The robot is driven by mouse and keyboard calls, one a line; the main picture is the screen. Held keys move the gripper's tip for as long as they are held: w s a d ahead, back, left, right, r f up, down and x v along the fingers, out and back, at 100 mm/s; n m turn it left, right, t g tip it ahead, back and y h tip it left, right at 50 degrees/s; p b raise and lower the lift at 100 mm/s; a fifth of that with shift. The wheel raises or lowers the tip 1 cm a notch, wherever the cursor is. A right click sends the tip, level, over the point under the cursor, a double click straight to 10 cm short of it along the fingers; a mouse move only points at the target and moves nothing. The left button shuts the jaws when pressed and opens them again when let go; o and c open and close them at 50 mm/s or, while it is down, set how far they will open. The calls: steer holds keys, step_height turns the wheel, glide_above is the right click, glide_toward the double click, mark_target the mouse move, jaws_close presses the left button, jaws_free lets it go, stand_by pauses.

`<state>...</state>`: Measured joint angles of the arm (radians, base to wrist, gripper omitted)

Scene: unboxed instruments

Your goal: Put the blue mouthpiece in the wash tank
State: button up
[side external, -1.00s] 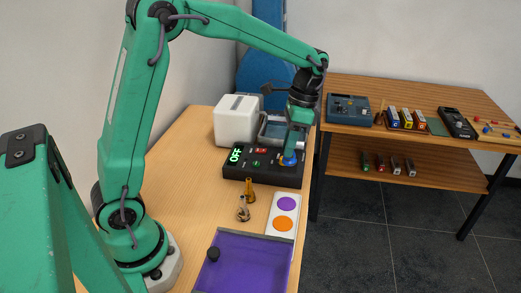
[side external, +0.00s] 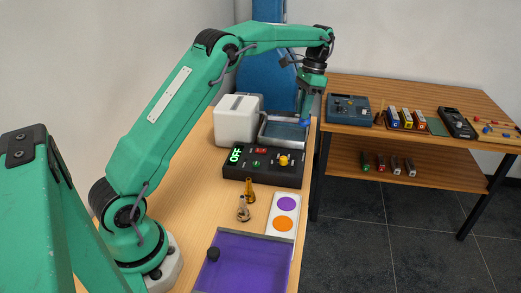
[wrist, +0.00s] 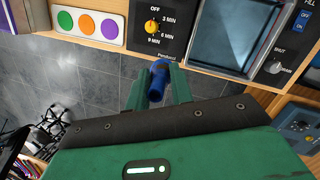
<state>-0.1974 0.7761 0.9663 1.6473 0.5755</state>
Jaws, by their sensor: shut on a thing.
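My gripper (side external: 305,102) is shut on the blue mouthpiece (side external: 305,122) and holds it pointing down. In the wrist view the mouthpiece (wrist: 158,78) sits between the two green fingers. The wash tank (side external: 280,132) is a steel-rimmed basin with a grey-blue inside, at the table's far right end. In the side view the mouthpiece overlaps the tank's right part. In the wrist view the tank (wrist: 238,35) lies up and right of the mouthpiece, which shows against the floor beside the table edge. Its height over the rim is hard to tell.
A black control box (side external: 262,168) with a yellow knob (side external: 284,160) and a lit OFF display stands in front of the tank. A white box (side external: 236,122) is left of it.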

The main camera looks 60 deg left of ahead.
steer(key=w+a+f+n, duration=0.1)
steer(key=a, duration=0.5)
steer(key=w+a+f+n, duration=0.1)
steer(key=w+a, duration=0.1)
steer(key=a, duration=0.4)
steer(key=shift+f, duration=0.3)
steer(key=shift+f, duration=0.15)
steer(key=shift+f, duration=5.35)
steer(key=shift+f, duration=0.4)
steer(key=o, duration=1)
steer(key=shift+o, duration=0.2)
steer(key=shift+r, duration=0.1)
